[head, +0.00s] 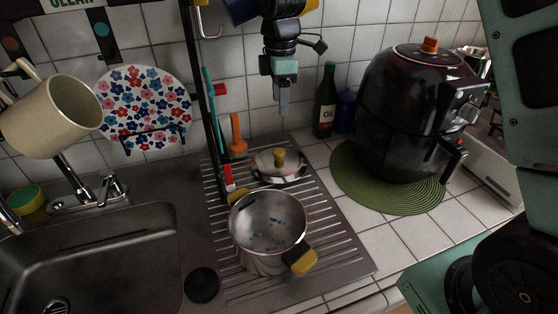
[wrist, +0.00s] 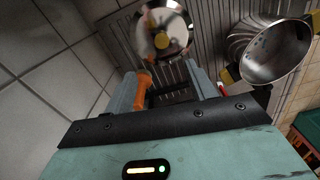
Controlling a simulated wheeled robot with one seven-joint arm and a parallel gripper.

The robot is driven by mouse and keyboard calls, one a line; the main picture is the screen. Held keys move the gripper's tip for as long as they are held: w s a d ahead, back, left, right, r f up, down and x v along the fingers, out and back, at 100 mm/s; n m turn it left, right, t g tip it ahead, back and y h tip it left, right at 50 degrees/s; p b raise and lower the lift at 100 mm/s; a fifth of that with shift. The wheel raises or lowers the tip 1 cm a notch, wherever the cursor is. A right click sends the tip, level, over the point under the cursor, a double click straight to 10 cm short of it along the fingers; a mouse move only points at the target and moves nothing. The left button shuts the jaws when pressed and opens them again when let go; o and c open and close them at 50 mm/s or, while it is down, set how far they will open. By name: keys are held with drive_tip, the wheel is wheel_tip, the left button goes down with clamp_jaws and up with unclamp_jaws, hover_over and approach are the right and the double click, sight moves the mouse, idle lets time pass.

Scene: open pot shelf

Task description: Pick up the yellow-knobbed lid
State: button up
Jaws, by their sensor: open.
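The yellow-knobbed lid (head: 265,170) is a round, shiny metal lid on the ribbed drainboard, behind the pot. Its yellow knob (head: 279,157) points up. My gripper (head: 284,108) hangs above and slightly behind the lid, pointing down and clear of it. In the wrist view, my gripper (wrist: 160,72) is open, with nothing held between its two grey fingers. The lid (wrist: 178,24) shows beyond the fingertips there, with its knob (wrist: 162,41) roughly in line with the gap.
The open metal pot (head: 268,222) with yellow-and-black handles stands in front of the lid. An orange-handled tool (head: 237,135) stands left of my gripper, near a black upright post (head: 203,100). An oil bottle (head: 326,102) and black air fryer (head: 410,105) are right.

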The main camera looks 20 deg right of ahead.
drive_tip(key=p, duration=0.2)
hover_over(279, 151)
wheel_tip(279, 151, down, 9)
drive_tip(key=shift+w+d+f, duration=0.1)
drive_tip(key=shift+d+f, duration=0.05)
drive_tip(key=shift+f, duration=0.05)
drive_tip(key=shift+a+f+p, duration=0.2)
drive_tip(key=shift+f+p, duration=0.8)
drive_tip(key=shift+f, duration=1.65)
clamp_jaws()
